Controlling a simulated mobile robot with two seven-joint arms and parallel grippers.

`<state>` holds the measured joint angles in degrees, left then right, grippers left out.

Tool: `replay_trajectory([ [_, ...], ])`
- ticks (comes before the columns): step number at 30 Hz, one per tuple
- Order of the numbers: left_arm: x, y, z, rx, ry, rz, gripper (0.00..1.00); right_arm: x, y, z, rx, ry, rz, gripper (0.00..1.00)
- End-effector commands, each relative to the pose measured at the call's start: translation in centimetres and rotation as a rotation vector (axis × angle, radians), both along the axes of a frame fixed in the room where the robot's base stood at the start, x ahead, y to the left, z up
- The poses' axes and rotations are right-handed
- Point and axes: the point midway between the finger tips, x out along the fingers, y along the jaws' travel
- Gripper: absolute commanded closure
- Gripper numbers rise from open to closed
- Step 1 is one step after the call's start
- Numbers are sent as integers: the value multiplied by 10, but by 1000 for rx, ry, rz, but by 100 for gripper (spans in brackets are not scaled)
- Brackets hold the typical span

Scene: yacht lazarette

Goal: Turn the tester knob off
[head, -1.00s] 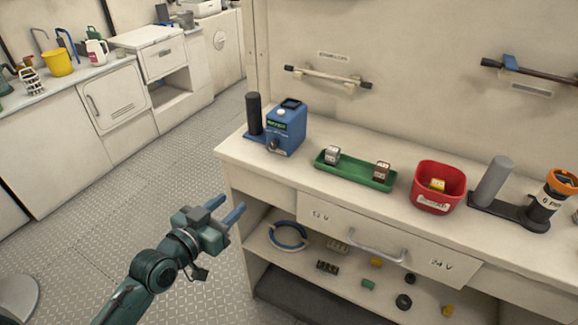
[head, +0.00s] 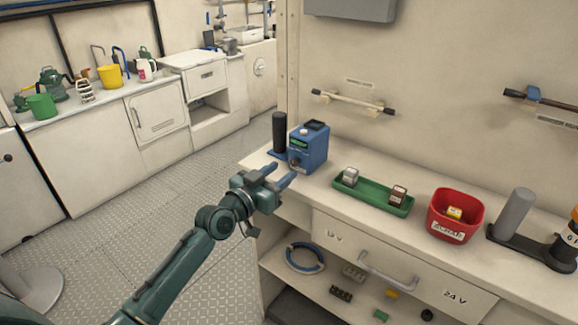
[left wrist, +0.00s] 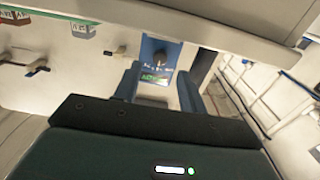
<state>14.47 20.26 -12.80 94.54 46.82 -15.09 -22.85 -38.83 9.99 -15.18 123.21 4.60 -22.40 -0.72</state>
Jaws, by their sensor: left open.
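The tester (head: 309,150) is a blue box with a green display, standing at the left end of the workbench. A dark knob (head: 293,162) shows low on its front, too small to read its setting. My left gripper (head: 282,174) is open and empty, just in front of and below the tester's front, seemingly apart from it. In the left wrist view the tester (left wrist: 162,58) appears ahead between the blue fingers, with its green display visible; the knob is not clear there. My right gripper is not in view.
A black cylinder (head: 279,133) stands left of the tester. A green tray (head: 372,196) with two small blocks and a red bin (head: 455,214) stand to the right. The bench drawer (head: 345,244) is below. Open floor (head: 165,205) lies to the left.

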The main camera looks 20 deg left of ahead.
Motion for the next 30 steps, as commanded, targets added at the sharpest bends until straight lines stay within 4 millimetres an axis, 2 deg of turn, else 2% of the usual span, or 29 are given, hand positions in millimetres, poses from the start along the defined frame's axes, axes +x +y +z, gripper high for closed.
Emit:
replay_trajectory([
  [3,19,-8,0,-1,0,-1,59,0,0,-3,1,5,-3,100],
  [7,32,-12,0,1,0,0,59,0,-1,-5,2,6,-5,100],
  [19,39,-14,0,0,1,-1,59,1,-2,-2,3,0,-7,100],
  [30,38,-14,0,1,1,0,89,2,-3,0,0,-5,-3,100],
])
